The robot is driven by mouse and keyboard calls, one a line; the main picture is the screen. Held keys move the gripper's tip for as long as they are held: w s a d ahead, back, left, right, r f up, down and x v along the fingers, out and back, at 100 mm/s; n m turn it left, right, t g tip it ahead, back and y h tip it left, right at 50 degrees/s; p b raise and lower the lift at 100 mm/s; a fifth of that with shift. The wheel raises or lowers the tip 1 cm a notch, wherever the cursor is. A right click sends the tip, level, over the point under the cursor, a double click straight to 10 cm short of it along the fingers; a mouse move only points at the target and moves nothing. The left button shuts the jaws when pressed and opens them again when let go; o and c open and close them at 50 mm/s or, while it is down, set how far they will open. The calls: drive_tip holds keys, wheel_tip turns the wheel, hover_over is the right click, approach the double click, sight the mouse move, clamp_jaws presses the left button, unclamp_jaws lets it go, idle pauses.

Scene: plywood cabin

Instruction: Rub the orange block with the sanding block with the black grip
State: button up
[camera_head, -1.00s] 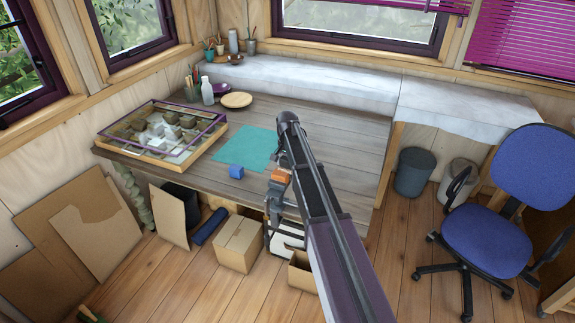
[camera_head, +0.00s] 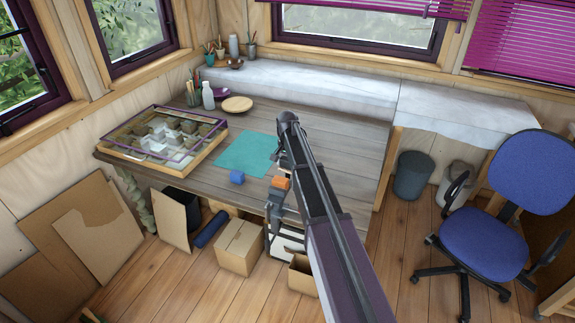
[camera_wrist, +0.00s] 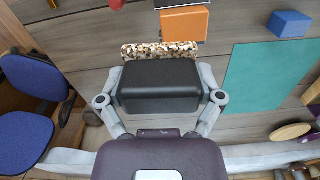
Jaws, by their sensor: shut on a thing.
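My gripper (camera_wrist: 160,88) is shut on the sanding block with the black grip (camera_wrist: 160,84), one finger on each side of it. The sanding block's speckled brown-and-cream edge (camera_wrist: 160,50) faces the orange block (camera_wrist: 184,25), which sits just beyond it in the wrist view. I cannot tell whether the two touch. In the head view the orange block (camera_head: 281,183) lies near the table's front edge, beside my arm. My gripper and the sanding block are mostly hidden behind my arm there.
A blue block (camera_head: 237,177) lies left of the orange block, by the teal mat (camera_head: 246,154). A framed tray (camera_head: 204,152) stands at the table's left. A wooden plate (camera_head: 237,104) and bottle (camera_head: 208,96) are at the back. A blue chair (camera_head: 485,243) stands right.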

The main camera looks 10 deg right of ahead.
drive_tip(key=shift+r+p, duration=1.3)
drive_tip(key=shift+r, duration=0.1)
drive_tip(key=shift+f, duration=0.1)
